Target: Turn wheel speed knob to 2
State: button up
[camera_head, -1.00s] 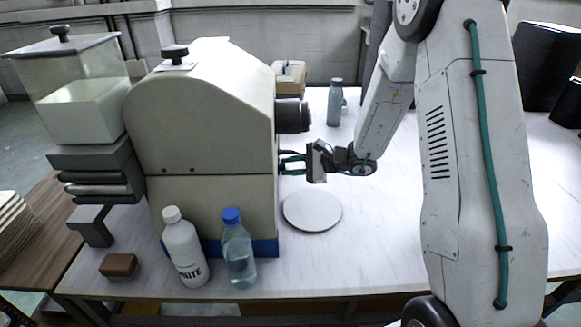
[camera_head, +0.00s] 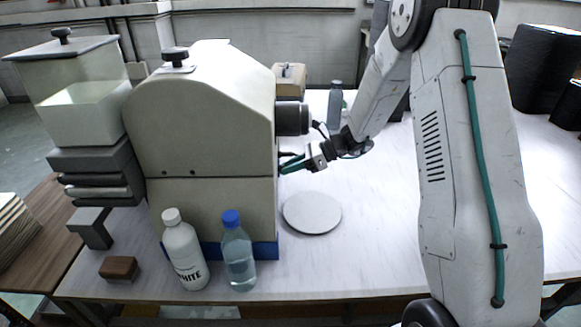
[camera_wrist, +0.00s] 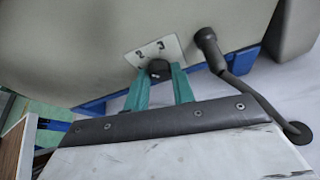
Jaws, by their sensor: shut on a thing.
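The beige machine (camera_head: 200,120) stands on the white table. In the wrist view its face carries a black knob (camera_wrist: 158,69) on a white number plate (camera_wrist: 170,46) with a 2 and a 3 readable; the rest of the plate is hidden. My gripper (camera_head: 284,165) is at the machine's right side, and its teal fingers (camera_wrist: 160,84) are closed on the knob, one on each side. The wrist view is tilted relative to the machine. The knob's pointer is too small to tell. In the head view the knob is hidden by the machine and the fingers.
A black-handled crank (camera_wrist: 208,42) is close to the right of the fingers in the wrist view. A dark cylinder (camera_head: 292,118) juts out above my gripper. A round grey disc (camera_head: 312,212) lies below. A white bottle (camera_head: 184,250) and a blue-capped bottle (camera_head: 238,255) stand in front.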

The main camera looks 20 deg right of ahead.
jog(key=shift+w+m, duration=0.1)
jog(key=shift+m, duration=0.2)
dwell(0.4)
jog(key=o, duration=1)
jog(key=v, duration=0.7)
jog(key=shift+d+r, duration=0.2)
jog(key=shift+d, duration=0.2)
